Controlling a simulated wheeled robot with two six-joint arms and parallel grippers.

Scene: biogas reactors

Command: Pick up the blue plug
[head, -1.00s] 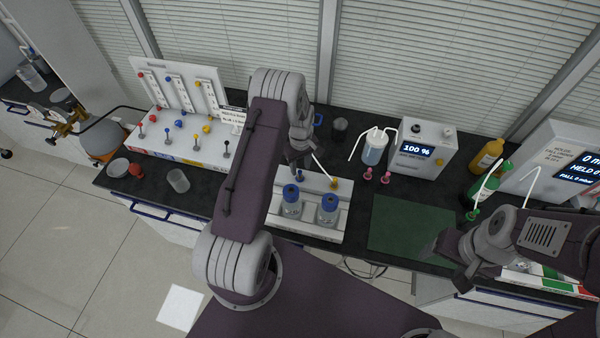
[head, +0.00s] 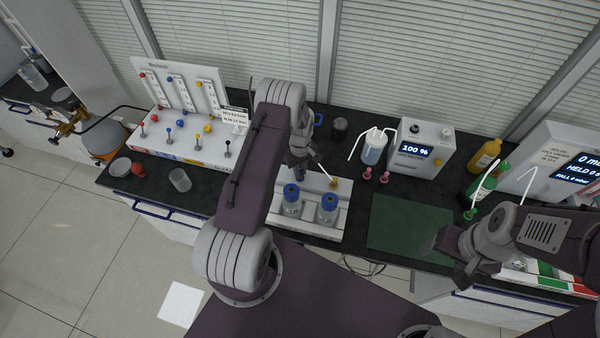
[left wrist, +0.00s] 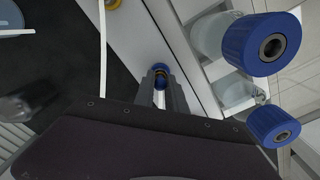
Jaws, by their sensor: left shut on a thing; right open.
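The blue plug (left wrist: 160,70) shows in the left wrist view as a small blue round piece with a dark centre, between the fingertips at the white rack. My left gripper (left wrist: 161,82) is shut on it. In the head view my left gripper (head: 298,174) points down at the back of the white rack (head: 340,205), behind two blue-capped bottles, and hides the plug there. I cannot tell whether the plug is clear of the rack. My right gripper (head: 436,250) is open and empty near the green mat.
Two blue-capped bottles, left (head: 291,204) and right (head: 327,210), stand close in front of the left gripper. A yellow plug (head: 333,183) with a white tube sits to its right. A green mat (head: 405,225) lies bare. A panel with coloured plugs (head: 190,140) stands left.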

